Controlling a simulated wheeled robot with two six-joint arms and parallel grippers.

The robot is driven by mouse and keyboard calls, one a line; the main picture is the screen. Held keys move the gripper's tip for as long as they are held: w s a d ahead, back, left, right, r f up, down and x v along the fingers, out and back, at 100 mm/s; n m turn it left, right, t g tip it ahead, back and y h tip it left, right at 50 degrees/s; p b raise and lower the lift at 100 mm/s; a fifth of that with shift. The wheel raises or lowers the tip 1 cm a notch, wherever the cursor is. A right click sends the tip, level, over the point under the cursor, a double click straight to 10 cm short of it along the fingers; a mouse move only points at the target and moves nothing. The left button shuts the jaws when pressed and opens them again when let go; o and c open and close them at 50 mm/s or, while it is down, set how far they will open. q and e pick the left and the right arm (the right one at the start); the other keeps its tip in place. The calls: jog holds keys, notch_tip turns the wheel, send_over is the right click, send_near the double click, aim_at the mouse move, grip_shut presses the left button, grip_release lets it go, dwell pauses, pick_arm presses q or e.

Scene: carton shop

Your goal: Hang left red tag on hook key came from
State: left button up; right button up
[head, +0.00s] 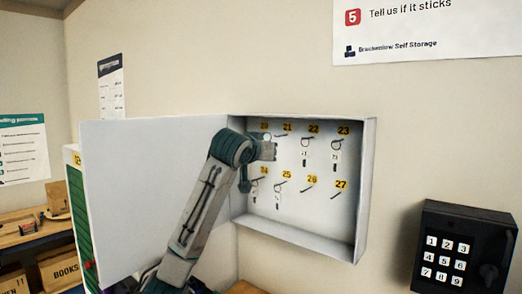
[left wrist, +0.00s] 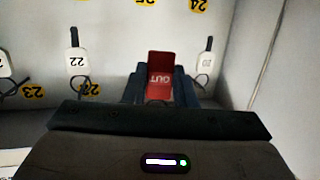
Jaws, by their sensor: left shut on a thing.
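My left gripper (head: 273,151) reaches into the open key cabinet (head: 366,190), in front of the upper row near numbers 20 and 21. In the left wrist view its dark fingers are shut on a red tag (left wrist: 160,68) marked OUT, which appears upside down. The tag lies between the white key tag 22 (left wrist: 77,64) and another white key tag (left wrist: 206,65), probably 20. Hook 21 (head: 282,135) shows no key tag in the head view. I cannot tell whether the red tag touches a hook. The red tag is hidden in the head view. My right gripper is not in view.
The cabinet door (head: 150,190) stands open to the left. Key tags hang under 22 (head: 304,156) and 23 (head: 335,156). Hooks 26 (head: 308,190) and 27 (head: 336,193) look bare. A black keypad box (head: 463,248) is on the wall at right.

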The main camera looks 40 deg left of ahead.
pick_arm(q)
jog(key=shift+w+d+p+x, duration=0.15)
jog(key=shift+p+x, duration=0.25)
jog(key=shift+x, duration=0.5)
jog(key=shift+d+p+x, duration=0.25)
jog(key=shift+p+x, duration=0.1)
jog(key=shift+x, duration=0.5)
jog(key=shift+w+d+p+x, duration=0.15)
jog(key=shift+p+x, duration=0.25)
jog(key=shift+x, duration=0.5)
jog(key=shift+s, duration=0.1)
jog(key=o, duration=0.8)
jog(key=shift+o, duration=0.2)
jog(key=shift+d, duration=0.1)
